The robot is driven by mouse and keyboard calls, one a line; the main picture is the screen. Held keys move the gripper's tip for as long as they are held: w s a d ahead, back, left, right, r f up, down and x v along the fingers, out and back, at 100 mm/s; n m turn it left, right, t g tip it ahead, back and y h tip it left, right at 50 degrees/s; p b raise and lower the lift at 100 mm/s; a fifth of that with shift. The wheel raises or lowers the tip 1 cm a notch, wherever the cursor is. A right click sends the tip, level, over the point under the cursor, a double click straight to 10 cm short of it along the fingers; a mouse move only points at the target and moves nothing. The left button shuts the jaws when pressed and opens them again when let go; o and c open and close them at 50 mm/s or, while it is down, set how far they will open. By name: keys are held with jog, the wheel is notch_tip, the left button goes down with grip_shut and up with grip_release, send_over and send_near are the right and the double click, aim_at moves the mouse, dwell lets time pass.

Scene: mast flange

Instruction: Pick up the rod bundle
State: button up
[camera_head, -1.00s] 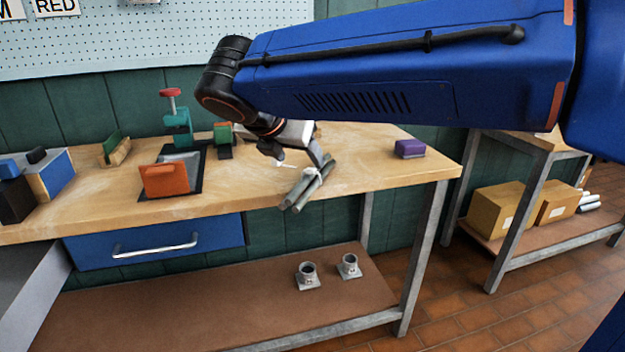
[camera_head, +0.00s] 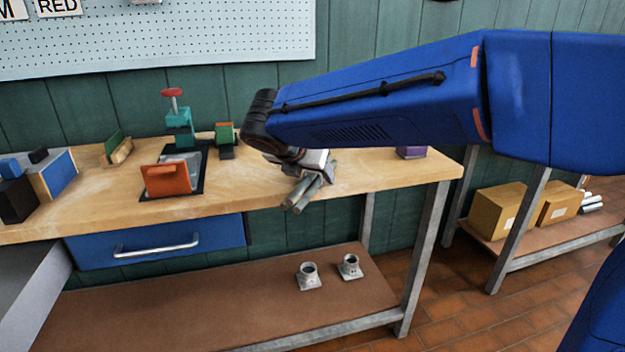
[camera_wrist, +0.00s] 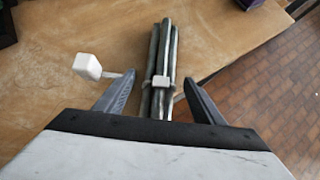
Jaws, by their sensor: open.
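The rod bundle (camera_head: 309,193) is several grey-green rods tied together, lying on the workbench with its near end sticking out past the front edge. In the wrist view the bundle (camera_wrist: 162,50) runs away from me, with a pale tie and a small white block around it. My gripper (camera_wrist: 158,84) is open, one finger to each side of the bundle's near part, and I cannot tell whether either touches it. In the head view my gripper (camera_head: 308,170) is low over the bundle and hides its middle.
A white block on a thin stem (camera_wrist: 88,66) stands left of the left finger. On the bench (camera_head: 240,185) are an orange block (camera_head: 168,181), a teal clamp (camera_head: 179,125) and a purple block (camera_head: 411,152). Two grey flanged pieces (camera_head: 308,275) sit on the lower shelf.

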jog(key=shift+w+d+f, duration=0.15)
jog(key=shift+w+f, duration=0.1)
jog(key=shift+w, duration=0.05)
jog(key=c, duration=1.6)
